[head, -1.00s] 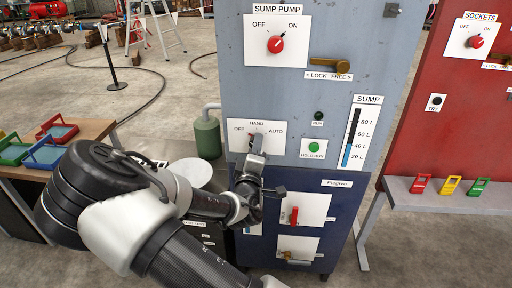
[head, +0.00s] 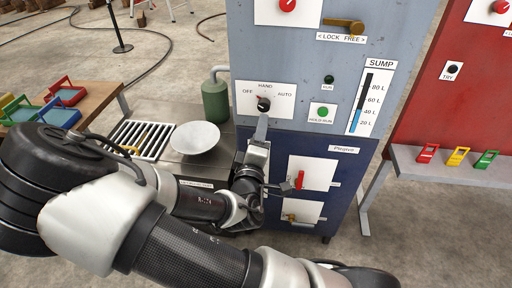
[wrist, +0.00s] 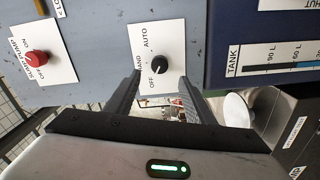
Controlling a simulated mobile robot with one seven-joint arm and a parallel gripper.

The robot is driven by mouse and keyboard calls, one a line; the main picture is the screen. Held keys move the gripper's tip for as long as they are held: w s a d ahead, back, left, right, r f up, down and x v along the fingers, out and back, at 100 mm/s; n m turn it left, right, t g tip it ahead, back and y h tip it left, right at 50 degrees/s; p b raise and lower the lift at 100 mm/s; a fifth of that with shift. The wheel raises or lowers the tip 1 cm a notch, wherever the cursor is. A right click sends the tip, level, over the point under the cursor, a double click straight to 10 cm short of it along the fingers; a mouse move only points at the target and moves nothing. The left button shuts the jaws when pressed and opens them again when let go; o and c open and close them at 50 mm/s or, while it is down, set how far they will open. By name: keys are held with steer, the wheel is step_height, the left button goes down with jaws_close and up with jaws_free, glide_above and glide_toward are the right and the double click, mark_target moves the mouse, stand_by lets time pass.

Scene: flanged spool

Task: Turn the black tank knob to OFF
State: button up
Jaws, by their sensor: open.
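The black tank knob (head: 264,105) sits on a white plate marked OFF, HAND and AUTO on the grey cabinet front. In the wrist view the knob (wrist: 160,69) shows a pale pointer line that leans toward OFF; the picture is turned sideways there. My gripper (head: 262,124) is just below the knob in the head view. In the wrist view my gripper (wrist: 159,84) is open, with its two dark fingers apart and the knob in line with the gap, beyond the tips. Nothing is between the fingers, and they appear clear of the knob.
A red sump pump knob (wrist: 37,58) is on a neighbouring plate. A green button (head: 322,112), the sump gauge (head: 362,97) and a brass lever (head: 343,25) are on the same cabinet. A red handle (head: 300,180) is on the blue panel below. A white bowl (head: 195,138) stands left.

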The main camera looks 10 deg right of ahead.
steer(key=p+v, duration=0.5)
steer(key=v, duration=0.2)
steer(key=shift+p, duration=0.3)
steer(key=shift+d, duration=0.1)
